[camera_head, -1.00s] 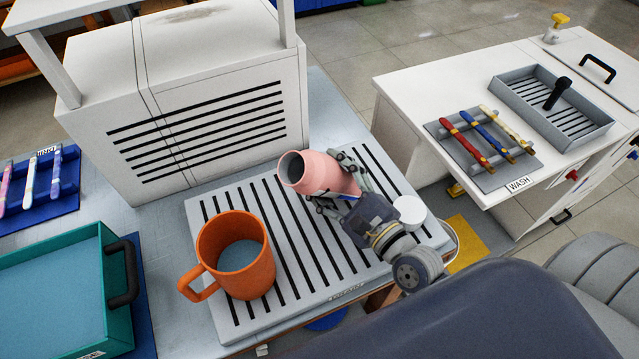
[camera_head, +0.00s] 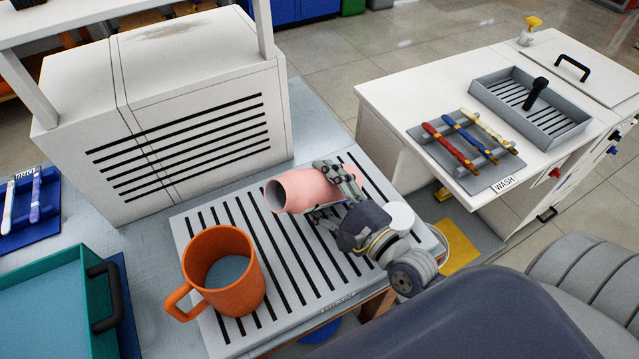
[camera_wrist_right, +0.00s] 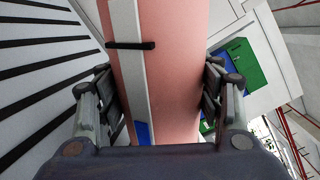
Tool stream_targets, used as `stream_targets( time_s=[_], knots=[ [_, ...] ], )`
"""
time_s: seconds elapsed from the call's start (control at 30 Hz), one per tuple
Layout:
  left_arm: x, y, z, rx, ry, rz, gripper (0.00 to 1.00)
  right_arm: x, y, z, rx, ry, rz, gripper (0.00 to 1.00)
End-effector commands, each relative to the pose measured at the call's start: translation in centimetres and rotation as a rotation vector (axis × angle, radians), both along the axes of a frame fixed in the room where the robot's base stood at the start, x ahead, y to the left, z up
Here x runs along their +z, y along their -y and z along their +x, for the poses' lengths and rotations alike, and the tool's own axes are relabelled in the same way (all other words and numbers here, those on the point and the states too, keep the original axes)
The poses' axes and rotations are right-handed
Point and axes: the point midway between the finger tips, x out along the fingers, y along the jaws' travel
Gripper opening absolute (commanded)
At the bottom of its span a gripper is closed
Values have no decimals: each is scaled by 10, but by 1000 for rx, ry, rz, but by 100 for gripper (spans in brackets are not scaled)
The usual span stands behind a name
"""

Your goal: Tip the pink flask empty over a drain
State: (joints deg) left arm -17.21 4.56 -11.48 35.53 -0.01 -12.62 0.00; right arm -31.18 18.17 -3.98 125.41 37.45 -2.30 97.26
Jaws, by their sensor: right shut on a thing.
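The pink flask (camera_head: 300,190) is held by my right gripper (camera_head: 338,193) above the slotted drain board (camera_head: 290,260). It lies tilted close to level, its open mouth facing left and a little toward the camera. The mouth looks dark inside; no stream of liquid shows. In the right wrist view the flask (camera_wrist_right: 180,70) stands between the two fingers (camera_wrist_right: 165,100), with a pale strip and a dark mark on its side. My left gripper is not in view.
An orange mug (camera_head: 230,272) with bluish liquid stands on the drain board, left of the flask. A white slatted box (camera_head: 190,120) stands behind. A teal tray (camera_head: 50,310) is at the left. A white cabinet (camera_head: 420,100) with frames and a grey tray (camera_head: 525,105) is at the right.

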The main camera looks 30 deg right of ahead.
Motion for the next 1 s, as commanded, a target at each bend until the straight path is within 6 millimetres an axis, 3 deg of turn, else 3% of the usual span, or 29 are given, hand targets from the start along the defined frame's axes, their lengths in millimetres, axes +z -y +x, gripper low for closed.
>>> stream_targets(
  time_s=[1.0],
  knots=[
    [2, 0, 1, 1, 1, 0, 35, -9, 5, 2, -2, 50, -167, 14]
  ],
)
